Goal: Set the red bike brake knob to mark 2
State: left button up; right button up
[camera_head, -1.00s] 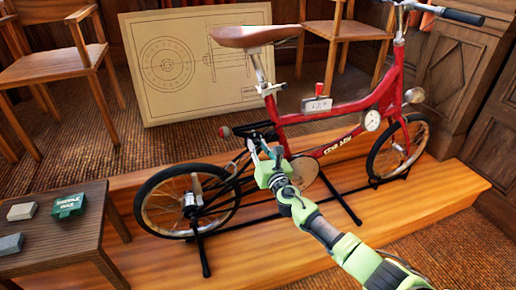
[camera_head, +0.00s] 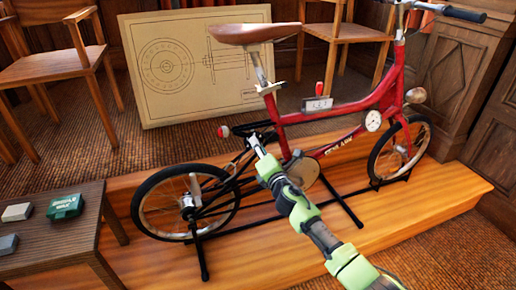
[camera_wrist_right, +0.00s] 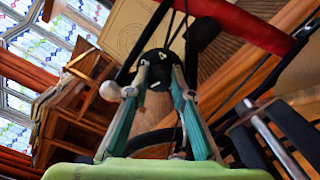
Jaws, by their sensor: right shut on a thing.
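The red bike (camera_head: 340,118) stands on a black stand on a wooden step. My right gripper (camera_head: 254,142) is at the bike's rear, below the saddle, and shows edge-on. In the right wrist view its fingers (camera_wrist_right: 158,78) are shut on a small black round part (camera_wrist_right: 159,59) with small white marks, which looks like the brake knob. The fingers hide its sides, and I cannot read which mark it is set to. A plate with digits (camera_head: 317,104) and a red lever (camera_head: 319,88) sit on the frame ahead of the saddle. My left gripper is not in view.
A side table (camera_head: 60,235) at the left carries a green box (camera_head: 66,206) and grey blocks. A drawing board (camera_head: 190,65) leans behind the bike. Wooden chairs stand at the back. The front of the wooden step (camera_head: 270,240) is mostly clear.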

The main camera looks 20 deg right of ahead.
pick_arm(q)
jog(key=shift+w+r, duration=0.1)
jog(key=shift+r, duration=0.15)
pick_arm(e)
jog(key=shift+m, duration=0.6)
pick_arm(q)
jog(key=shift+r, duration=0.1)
pick_arm(e)
jog(key=o, duration=1.1)
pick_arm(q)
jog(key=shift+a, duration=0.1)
pick_arm(e)
jog(key=s, duration=1.2)
jog(key=shift+d, duration=0.25)
